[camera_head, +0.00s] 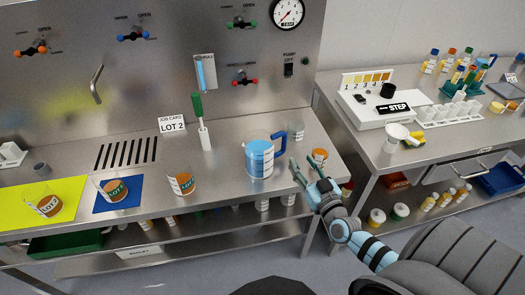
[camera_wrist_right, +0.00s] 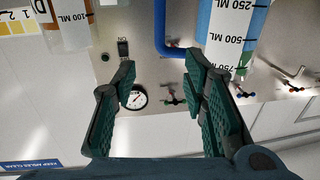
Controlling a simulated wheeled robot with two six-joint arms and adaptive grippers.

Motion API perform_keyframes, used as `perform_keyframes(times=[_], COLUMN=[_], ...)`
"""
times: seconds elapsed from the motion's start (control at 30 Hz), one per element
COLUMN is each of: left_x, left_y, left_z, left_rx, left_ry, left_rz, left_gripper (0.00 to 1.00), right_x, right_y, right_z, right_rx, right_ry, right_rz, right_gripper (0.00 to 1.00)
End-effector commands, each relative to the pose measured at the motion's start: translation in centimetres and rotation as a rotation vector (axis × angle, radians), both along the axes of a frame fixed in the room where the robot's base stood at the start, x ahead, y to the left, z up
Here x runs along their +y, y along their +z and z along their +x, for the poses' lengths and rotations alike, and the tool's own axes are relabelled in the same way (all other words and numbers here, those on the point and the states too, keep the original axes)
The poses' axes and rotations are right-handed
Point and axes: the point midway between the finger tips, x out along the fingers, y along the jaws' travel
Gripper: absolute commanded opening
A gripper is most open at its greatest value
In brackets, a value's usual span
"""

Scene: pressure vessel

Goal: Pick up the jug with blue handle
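The jug (camera_head: 259,160) with a blue lid and blue handle (camera_head: 281,143) stands upright on the steel bench, right of centre in the head view. Its handle points right. In the wrist view, which looks upside down, the jug (camera_wrist_right: 232,30) with its volume marks is at the upper right, and the blue handle (camera_wrist_right: 161,30) is at top centre. My right gripper (camera_head: 303,172) is just right of the jug, apart from it. In the wrist view the right gripper (camera_wrist_right: 163,95) has its fingers wide apart and nothing between them. My left gripper is not in view.
A beaker of amber liquid (camera_head: 319,156) stands just right of the jug, close to my right gripper; a beaker (camera_wrist_right: 70,22) shows upper left in the wrist view. Another beaker (camera_head: 181,181) stands left. A green-handled brush (camera_head: 200,118) stands behind. Bench between is clear.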

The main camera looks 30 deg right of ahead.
Motion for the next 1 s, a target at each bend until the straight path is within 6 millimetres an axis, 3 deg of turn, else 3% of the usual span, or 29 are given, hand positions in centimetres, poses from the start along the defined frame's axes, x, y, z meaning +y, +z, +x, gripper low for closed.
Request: perform_keyframes(times=[0.13,0.3,0.5,0.77,0.83,1.0], left_x=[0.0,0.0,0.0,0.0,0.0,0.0], left_y=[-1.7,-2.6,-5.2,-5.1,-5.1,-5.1], left_z=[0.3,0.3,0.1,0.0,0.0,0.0], left_rx=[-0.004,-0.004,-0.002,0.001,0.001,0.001], left_ry=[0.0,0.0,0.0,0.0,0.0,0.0], left_rz=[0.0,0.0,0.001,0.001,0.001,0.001], left_gripper=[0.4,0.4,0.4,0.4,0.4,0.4], right_x=[-0.7,-1.1,-1.9,-2.0,-2.0,-2.1], right_y=[-0.8,-1.0,-1.9,-1.4,-1.4,-1.4], right_z=[3.9,6.2,9.9,11.0,11.0,10.9], right_rx=[-0.001,0.001,0.001,0.004,0.004,0.005], right_ry=[0.001,0.001,0.001,0.003,0.003,0.003], right_rz=[0.0,0.001,0.001,0.002,0.002,0.002], right_gripper=[0.4,0.4,0.4,0.4,0.33,0.06])
